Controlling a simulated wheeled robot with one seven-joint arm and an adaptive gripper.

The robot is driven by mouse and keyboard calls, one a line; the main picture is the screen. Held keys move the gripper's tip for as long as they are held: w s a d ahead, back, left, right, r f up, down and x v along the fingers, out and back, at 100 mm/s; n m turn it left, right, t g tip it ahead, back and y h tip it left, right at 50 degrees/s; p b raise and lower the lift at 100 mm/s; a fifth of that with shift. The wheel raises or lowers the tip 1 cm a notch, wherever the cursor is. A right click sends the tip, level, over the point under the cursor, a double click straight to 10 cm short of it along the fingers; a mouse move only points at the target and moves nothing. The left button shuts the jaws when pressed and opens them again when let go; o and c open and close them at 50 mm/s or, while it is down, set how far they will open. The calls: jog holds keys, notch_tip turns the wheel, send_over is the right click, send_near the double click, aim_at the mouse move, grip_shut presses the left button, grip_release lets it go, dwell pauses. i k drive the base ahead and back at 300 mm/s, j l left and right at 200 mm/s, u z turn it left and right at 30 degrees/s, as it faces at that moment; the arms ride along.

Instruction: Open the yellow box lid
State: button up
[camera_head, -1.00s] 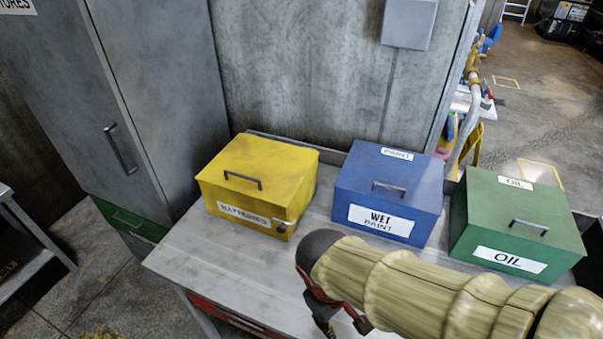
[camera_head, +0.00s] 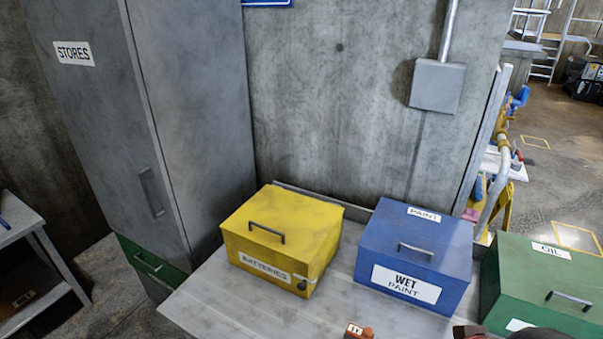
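The yellow box (camera_head: 282,240) stands at the left end of the grey bench in the head view. Its lid is closed, with a dark bar handle (camera_head: 267,232) on top. Its front has a BATTERIES label, and a small dark fitting (camera_head: 302,285) sits by the front right corner. Only small red and dark parts of my gripper (camera_head: 360,331) show at the bottom edge, in front of and to the right of the yellow box, apart from it. The rest is cut off, so its opening and any contents are hidden.
A blue WET PAINT box (camera_head: 415,255) stands right of the yellow box, and a green OIL box (camera_head: 540,285) further right. A tall grey STORES cabinet (camera_head: 190,120) stands at the left. The bench top (camera_head: 235,310) before the yellow box is bare. A concrete wall rises behind.

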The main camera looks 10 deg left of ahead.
aim_at(295, 226)
jog(key=j+u, duration=0.25)
jog(key=u, duration=0.15)
jog(key=i+j+u, duration=0.1)
jog(key=j+u, duration=0.25)
